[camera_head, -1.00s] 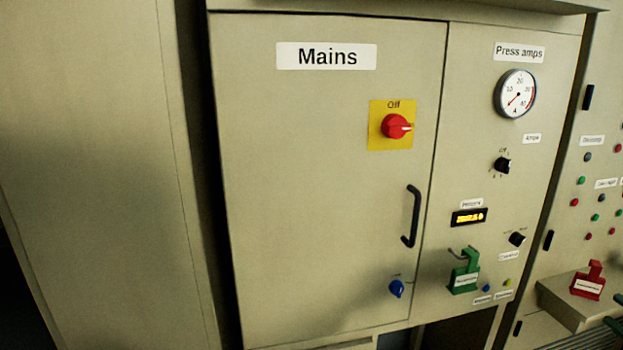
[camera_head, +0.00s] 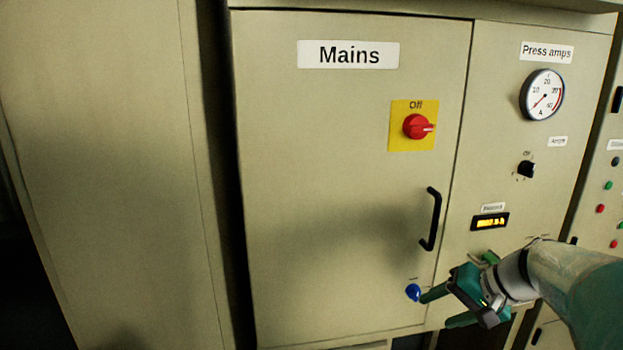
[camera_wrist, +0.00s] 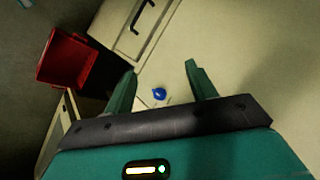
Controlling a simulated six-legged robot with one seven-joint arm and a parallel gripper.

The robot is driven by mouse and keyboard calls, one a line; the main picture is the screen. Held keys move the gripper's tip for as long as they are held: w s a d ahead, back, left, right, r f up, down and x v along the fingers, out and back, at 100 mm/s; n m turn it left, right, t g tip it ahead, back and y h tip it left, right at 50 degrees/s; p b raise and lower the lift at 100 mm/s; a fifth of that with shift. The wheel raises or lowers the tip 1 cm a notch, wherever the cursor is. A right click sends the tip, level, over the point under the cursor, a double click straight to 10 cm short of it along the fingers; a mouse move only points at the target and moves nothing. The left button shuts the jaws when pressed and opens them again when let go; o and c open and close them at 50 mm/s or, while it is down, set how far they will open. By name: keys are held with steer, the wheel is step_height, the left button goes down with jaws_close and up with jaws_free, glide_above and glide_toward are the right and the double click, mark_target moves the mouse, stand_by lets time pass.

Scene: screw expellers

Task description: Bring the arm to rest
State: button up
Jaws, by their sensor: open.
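My gripper (camera_head: 428,308) is in front of the lower right part of the Mains cabinet (camera_head: 300,200) in the head view. Its green fingers point left, close to a blue knob (camera_head: 413,291) on the cabinet door. In the wrist view my gripper (camera_wrist: 160,75) has its two fingers spread wide with nothing held. The blue knob (camera_wrist: 159,94) shows between the fingers there; I cannot tell how far off it is. My forearm reaches in from the right and hides part of the panel.
The red Mains switch (camera_head: 415,126) on its yellow plate is labelled Off. A black door handle (camera_head: 431,218) stands out above the knob. The Press amps gauge (camera_head: 542,94) is at the upper right. A red bin (camera_wrist: 65,60) shows at left in the wrist view.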

steer(key=s+a+n+h, duration=0.5)
steer(key=s+a+n, duration=0.1)
steer(key=s+a, duration=0.8)
steer(key=shift+s+h, duration=0.4)
steer(key=shift+s, duration=0.75)
